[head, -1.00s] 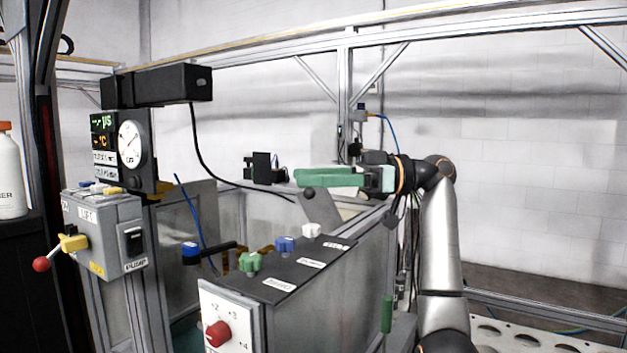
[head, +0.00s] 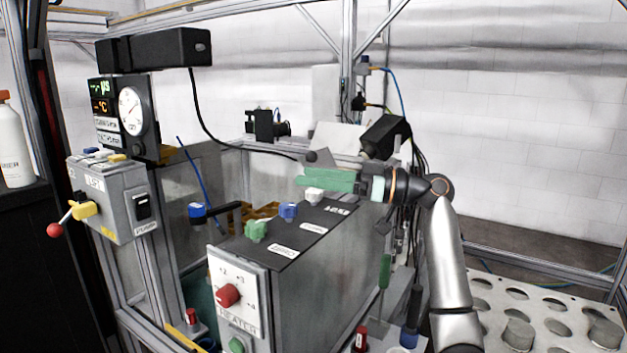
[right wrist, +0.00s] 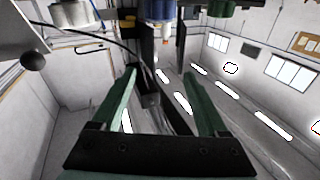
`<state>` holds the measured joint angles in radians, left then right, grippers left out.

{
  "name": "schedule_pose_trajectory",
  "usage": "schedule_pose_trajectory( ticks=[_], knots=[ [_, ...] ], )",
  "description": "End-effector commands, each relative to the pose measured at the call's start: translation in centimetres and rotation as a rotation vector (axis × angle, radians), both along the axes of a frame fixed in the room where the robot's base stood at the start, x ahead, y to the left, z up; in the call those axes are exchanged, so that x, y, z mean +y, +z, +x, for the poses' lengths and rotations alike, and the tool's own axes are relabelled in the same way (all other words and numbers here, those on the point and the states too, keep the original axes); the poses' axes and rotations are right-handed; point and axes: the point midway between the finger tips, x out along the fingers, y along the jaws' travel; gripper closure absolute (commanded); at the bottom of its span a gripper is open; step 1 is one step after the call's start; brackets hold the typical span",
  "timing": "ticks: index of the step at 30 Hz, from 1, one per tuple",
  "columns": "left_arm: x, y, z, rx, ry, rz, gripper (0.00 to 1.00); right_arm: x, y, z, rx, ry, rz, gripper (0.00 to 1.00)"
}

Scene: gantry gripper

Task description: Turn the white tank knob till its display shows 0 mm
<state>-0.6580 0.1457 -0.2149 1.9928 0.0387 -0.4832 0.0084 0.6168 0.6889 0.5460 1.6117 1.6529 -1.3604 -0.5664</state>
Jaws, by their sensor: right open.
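The white tank knob (head: 314,195) stands at the far end of a row of knobs on the black top strip of the tank panel. It also shows at the top left of the right wrist view (right wrist: 78,12). My right gripper (head: 300,179) reaches in from the right with its green fingers just above and behind the white knob in the picture. In the right wrist view its fingers (right wrist: 160,75) are apart with nothing between them. My left gripper is out of view.
A blue knob (head: 288,210) and a green knob (head: 256,230) stand close by in the same row. A red heater knob (head: 228,295) is on the front panel. A grey ball-ended lever (head: 311,156) and a black cable are close behind my right gripper.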

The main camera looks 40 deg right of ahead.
Motion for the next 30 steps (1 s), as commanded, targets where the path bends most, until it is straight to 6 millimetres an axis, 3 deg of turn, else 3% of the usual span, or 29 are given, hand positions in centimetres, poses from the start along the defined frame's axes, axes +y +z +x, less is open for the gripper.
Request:
schedule_pose_trajectory(
  ticks=[5, 12, 21, 26, 30],
  knots=[
    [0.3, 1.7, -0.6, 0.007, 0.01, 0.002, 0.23, -2.2, -2.4, -0.4, 0.017, -0.143, 0.001, 0.23],
    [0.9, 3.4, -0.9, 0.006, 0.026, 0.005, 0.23, -5.3, -5.3, -2.7, 0.029, -0.339, -0.044, 0.23],
    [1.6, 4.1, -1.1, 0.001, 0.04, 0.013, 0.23, -7.6, -6.7, -5.2, 0.032, -0.476, -0.108, 0.23],
    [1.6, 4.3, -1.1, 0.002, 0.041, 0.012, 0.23, -7.7, -6.7, -4.7, 0.029, -0.486, -0.112, 0.23],
    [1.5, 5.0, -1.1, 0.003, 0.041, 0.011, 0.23, -7.3, -6.5, -2.8, 0.028, -0.484, -0.112, 0.23]
  ],
)
